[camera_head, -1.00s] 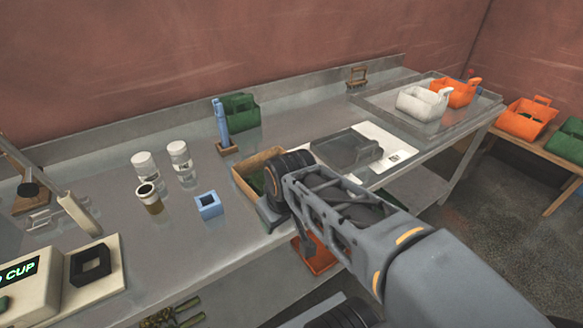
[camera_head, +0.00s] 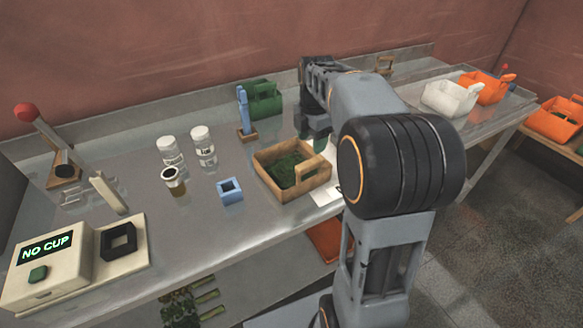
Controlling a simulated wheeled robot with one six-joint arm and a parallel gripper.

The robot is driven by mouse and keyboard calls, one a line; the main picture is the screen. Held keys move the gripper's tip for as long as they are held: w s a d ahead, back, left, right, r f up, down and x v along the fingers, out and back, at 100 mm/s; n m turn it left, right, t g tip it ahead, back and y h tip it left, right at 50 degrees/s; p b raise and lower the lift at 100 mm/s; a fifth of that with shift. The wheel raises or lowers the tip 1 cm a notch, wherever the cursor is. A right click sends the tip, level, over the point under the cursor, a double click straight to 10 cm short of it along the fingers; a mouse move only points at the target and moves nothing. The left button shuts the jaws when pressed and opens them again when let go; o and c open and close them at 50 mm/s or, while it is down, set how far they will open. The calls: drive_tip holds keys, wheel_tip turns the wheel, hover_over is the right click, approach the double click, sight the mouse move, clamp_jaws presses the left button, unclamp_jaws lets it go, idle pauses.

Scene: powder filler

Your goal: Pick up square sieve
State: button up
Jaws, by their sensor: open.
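No thing here is plainly marked as the square sieve. A small blue square piece (camera_head: 230,190) with a square hollow in its top stands on the metal bench, left of the wooden box; I cannot tell if it has a mesh. My gripper (camera_head: 314,133) hangs beyond the back right of the wooden box, well to the right of the blue piece and apart from it. It is open; its fingertips are small and partly unclear. The grey handled tray behind my arm is hidden from this view.
A wooden handled box (camera_head: 262,182) with green contents stands near the front edge. Two white-lidded jars (camera_head: 204,147) and a brown jar (camera_head: 174,182) stand left. A device (camera_head: 45,268) reading "NO CUP" is at the front left. A green bin (camera_head: 265,102) stands behind; a white bin (camera_head: 448,98) right.

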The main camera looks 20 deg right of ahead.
sight(310, 161)
wheel_tip(310, 161, down, 11)
drive_tip(key=shift+d+f+p, duration=0.1)
drive_tip(key=shift+p, duration=0.45)
clamp_jaws()
idle(0.6)
